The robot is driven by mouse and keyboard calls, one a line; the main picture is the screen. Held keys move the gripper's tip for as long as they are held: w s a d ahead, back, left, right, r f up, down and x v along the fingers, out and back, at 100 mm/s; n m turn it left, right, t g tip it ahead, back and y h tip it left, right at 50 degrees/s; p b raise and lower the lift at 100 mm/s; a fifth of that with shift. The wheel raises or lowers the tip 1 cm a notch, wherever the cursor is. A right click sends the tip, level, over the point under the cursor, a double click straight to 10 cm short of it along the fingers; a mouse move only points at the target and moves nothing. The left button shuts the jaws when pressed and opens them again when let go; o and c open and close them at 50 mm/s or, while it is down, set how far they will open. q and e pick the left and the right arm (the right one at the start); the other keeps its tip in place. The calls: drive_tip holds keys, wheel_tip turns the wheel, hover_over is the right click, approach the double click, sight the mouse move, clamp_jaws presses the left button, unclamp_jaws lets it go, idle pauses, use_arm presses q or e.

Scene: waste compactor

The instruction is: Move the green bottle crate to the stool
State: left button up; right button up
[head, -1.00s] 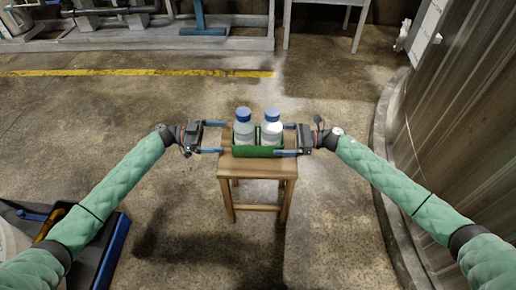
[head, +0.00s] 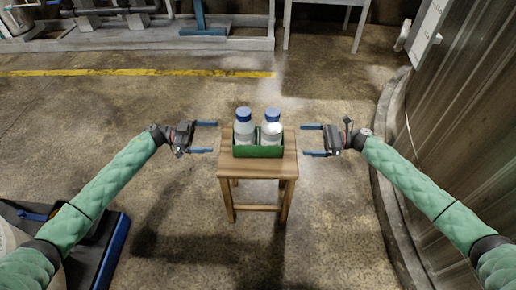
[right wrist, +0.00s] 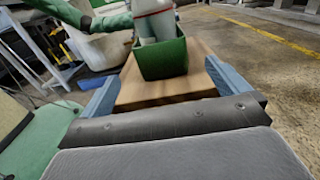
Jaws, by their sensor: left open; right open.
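The green bottle crate (head: 258,151) sits upright on the wooden stool (head: 257,170) in the head view. It holds two white bottles with blue caps (head: 258,114). My left gripper (head: 217,137) is open and empty, a short way left of the crate. My right gripper (head: 303,140) is open and empty to the right of the crate, with a clear gap. The right wrist view shows the crate (right wrist: 162,60) on the stool top (right wrist: 165,91), beyond the open blue fingers (right wrist: 165,84). The bottle tops are cut off there.
A dark bin or cart with a blue edge (head: 118,245) stands at the lower left. A curved metal wall (head: 460,120) with a low curb runs along the right. A yellow floor line (head: 140,72) and a grey platform lie at the back. The floor around the stool is clear.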

drive_tip(key=shift+d, duration=1.05)
